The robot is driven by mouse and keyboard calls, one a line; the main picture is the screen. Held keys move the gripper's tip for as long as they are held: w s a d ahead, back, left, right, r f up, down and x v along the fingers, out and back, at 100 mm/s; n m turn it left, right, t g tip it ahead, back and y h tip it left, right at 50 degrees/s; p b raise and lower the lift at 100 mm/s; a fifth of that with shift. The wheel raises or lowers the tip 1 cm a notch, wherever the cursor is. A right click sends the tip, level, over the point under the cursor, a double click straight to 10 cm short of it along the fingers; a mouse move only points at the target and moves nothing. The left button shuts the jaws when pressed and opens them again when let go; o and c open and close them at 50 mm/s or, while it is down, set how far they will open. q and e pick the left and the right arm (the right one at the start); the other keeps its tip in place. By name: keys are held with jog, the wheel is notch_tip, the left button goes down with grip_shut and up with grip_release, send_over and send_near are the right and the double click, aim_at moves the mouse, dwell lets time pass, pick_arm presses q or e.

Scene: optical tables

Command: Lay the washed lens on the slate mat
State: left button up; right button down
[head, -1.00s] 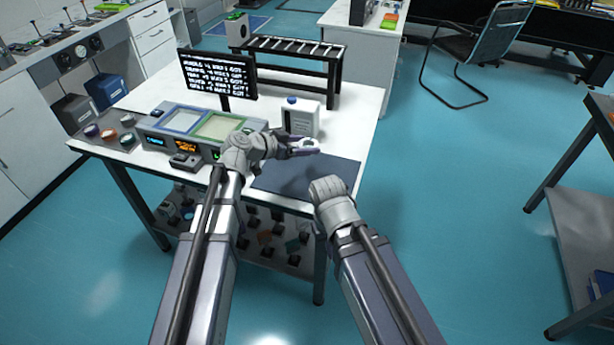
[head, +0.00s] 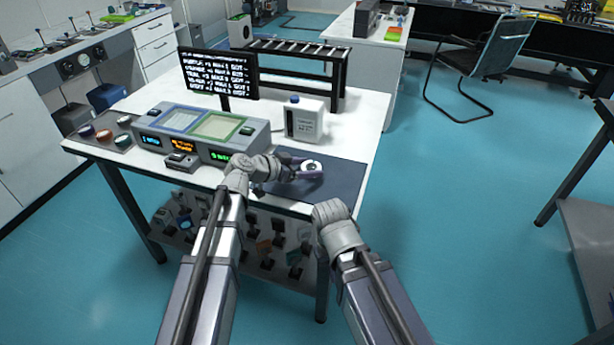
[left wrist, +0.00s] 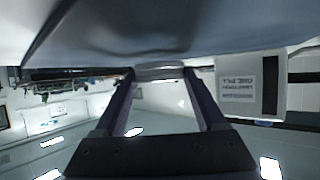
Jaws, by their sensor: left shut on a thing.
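My left gripper (head: 306,169) is shut on the washed lens (head: 313,167), a small pale disc with a dark centre in the head view. The lens is over the slate mat (head: 345,179), a dark flat sheet at the front right of the white table. In the left wrist view the lens (left wrist: 160,72) sits between the two fingertips, right by the mat's surface (left wrist: 150,35). I cannot tell whether it touches the mat. My right arm is in front of the table, and its gripper fingers do not show.
A white bottle (head: 303,120) with a blue cap stands just behind the mat. A grey console (head: 200,133) with two framed trays is to the left, with a black text screen (head: 218,75) behind it. A black rack (head: 295,65) stands at the back.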

pick_arm(q)
jog(key=shift+f, duration=0.65)
jog(key=shift+r, duration=0.15)
pick_arm(e)
jog(key=shift+f, duration=0.5)
jog(key=shift+f, duration=0.1)
pick_arm(q)
jog(key=o, duration=1.4)
jog(key=shift+c, duration=0.2)
jog(key=shift+s+a+r, duration=0.1)
jog(key=shift+r, duration=0.1)
jog(key=p+v, duration=0.4)
jog(key=v, duration=0.6)
jog(key=shift+s+a+p, duration=0.15)
jog(key=shift+s+p, duration=0.05)
jog(key=shift+p, duration=0.2)
jog(key=shift+s+a+r, duration=0.2)
jog(key=shift+s+a, duration=0.1)
jog(key=shift+a, duration=0.15)
pick_arm(e)
notch_tip(320, 180, up, 6)
jog(key=shift+f, duration=0.25)
